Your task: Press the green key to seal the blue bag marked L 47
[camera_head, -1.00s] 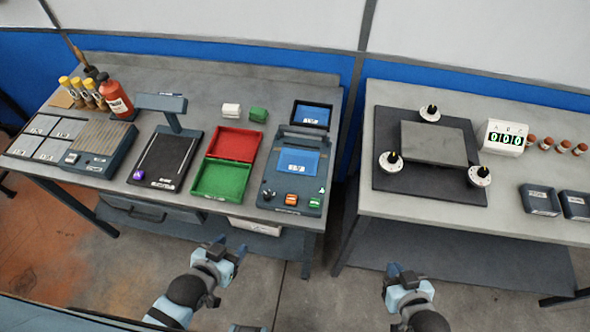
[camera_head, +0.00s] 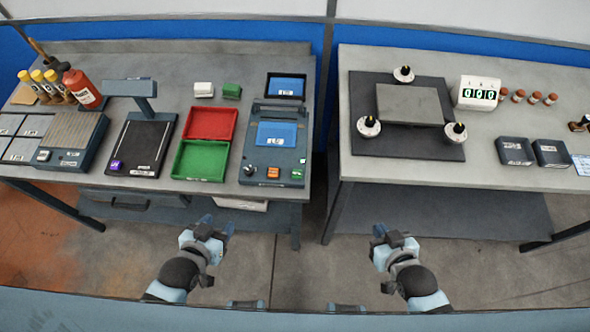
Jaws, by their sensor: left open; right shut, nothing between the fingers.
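The sealing machine (camera_head: 257,160) is a dark blue-grey unit at the right end of the left bench. A blue bag (camera_head: 277,134) with a white label lies on it, and a second labelled blue bag (camera_head: 287,86) lies in the dark tray behind. Both labels are too small to read surely. The green key (camera_head: 297,174) is at the machine's front right corner, beside an orange key (camera_head: 272,173) and a black knob (camera_head: 249,170). My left gripper (camera_head: 217,226) is open and empty, in front of the left bench. My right gripper (camera_head: 379,236) is shut and empty, in front of the right bench.
Left of the machine are a red tray (camera_head: 212,123), a green tray (camera_head: 201,160) and a dark stand (camera_head: 141,140) with an overhanging arm. A gap separates the left bench from the right bench (camera_head: 400,174). The floor before both benches is clear.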

